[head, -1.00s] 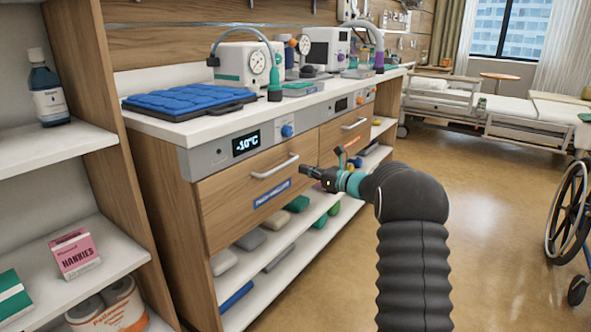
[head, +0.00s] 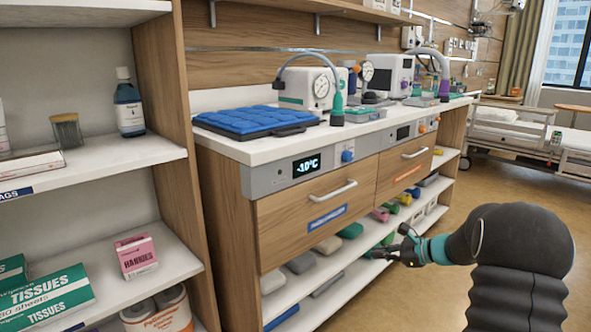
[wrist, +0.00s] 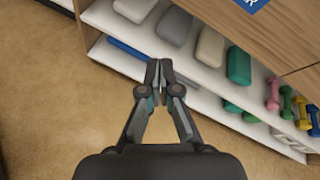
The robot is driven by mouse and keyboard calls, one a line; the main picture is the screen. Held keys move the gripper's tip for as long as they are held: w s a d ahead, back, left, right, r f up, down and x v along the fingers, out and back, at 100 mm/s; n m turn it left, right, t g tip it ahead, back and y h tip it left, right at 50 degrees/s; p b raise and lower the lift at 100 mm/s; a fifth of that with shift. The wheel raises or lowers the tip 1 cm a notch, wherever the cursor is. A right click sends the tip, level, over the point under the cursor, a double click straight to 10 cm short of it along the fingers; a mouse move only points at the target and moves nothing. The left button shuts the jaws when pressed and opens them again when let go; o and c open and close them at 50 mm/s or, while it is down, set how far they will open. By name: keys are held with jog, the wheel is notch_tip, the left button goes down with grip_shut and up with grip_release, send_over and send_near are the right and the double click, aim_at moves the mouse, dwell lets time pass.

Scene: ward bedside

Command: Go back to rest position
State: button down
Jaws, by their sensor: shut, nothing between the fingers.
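My gripper (head: 402,247) is in the head view at the right, in front of the lower shelves of the bedside cabinet. It is empty. In the wrist view my gripper (wrist: 159,68) points toward the cabinet's lower shelf, its fingertips together with nothing between them. The cabinet drawer with the blue label (head: 300,215) is shut. The drawer with the orange label (head: 405,172) is also shut. My dark, ribbed arm fills the lower right of the head view.
An open shelf unit (head: 165,120) with tissues and a bottle stands at the left. The cabinet's open shelves (wrist: 200,70) hold folded items and dumbbells (wrist: 285,100) close to my gripper. A bed (head: 510,130) stands at the far right. Bare floor (wrist: 60,110) lies below my gripper.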

jog(key=s+a+r+n+h, duration=0.3)
jog(key=s+n, duration=0.3)
jog(key=s, duration=0.7)
jog(key=s+a+r+n+g+h, duration=0.1)
jog(key=s+a+r+n+h, duration=0.2)
jog(key=s+n, duration=0.4)
jog(key=s+a+r+n+g+h, duration=0.1)
jog(key=s+a+r+n+h, duration=0.2)
jog(key=s, duration=1.7)
jog(key=n+h, duration=0.1)
jog(key=n, duration=0.3)
jog(key=shift+s+a+r, duration=0.2)
jog(key=shift+s+a, duration=0.1)
